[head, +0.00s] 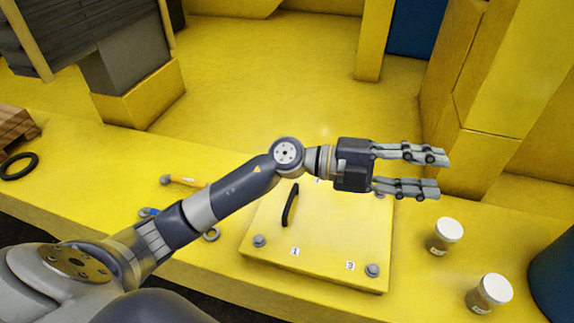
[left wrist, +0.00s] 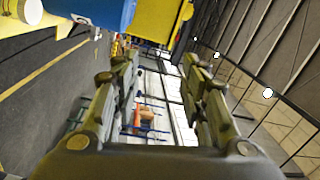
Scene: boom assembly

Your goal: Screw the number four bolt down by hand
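A yellow cover plate (head: 318,236) with a dark handle (head: 290,205) lies on the yellow surface. One grey bolt (head: 259,240) sits at its near left corner and another bolt (head: 372,270) at its near right corner. Small number labels stand beside them. The far corners are mostly hidden by my arm and gripper, so I cannot make out the number four bolt. My left gripper (head: 442,173) is open and empty, above the plate's far right side and pointing right. Its spread fingers also show in the left wrist view (left wrist: 158,62). My right gripper is out of view.
Two white-lidded jars (head: 445,236) (head: 490,293) stand right of the plate. A hammer-like tool (head: 184,181) lies left of it, and a black ring (head: 19,166) lies far left. Yellow walls rise behind at right. A dark blue container (head: 556,280) is at the right edge.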

